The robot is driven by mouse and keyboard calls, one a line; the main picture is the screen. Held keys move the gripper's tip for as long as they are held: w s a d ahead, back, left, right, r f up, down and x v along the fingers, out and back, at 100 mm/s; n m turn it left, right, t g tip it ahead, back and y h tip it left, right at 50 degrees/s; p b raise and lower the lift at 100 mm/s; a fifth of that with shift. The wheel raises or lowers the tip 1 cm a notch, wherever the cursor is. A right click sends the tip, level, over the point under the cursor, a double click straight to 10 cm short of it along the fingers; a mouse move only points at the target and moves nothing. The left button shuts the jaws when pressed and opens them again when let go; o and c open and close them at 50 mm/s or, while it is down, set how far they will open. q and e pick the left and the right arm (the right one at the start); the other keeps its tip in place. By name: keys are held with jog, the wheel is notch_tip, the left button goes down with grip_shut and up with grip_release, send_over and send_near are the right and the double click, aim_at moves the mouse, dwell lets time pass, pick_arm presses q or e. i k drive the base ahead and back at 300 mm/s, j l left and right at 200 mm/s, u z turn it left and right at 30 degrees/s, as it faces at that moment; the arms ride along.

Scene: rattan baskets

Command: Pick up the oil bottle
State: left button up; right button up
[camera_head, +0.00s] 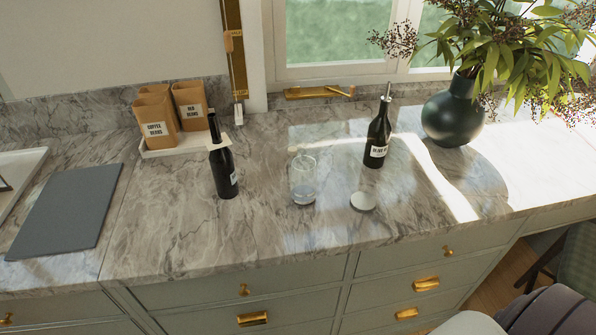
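The oil bottle (377,138) stands upright on the marble counter, right of centre. It is dark, with a metal pourer on top and a pale label that seems to read "OLIVE OIL". A second dark bottle (221,168) with a pale label stands upright to the left, its label text too small to read.
A clear glass (303,180) stands between the bottles. A small white round object (363,201) lies in front of the oil bottle. A dark vase (454,115) with branches stands to its right, bags (158,122) at left. The front counter is clear.

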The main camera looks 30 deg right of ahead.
aim_at(379, 132)
jog(key=z, duration=1.4)
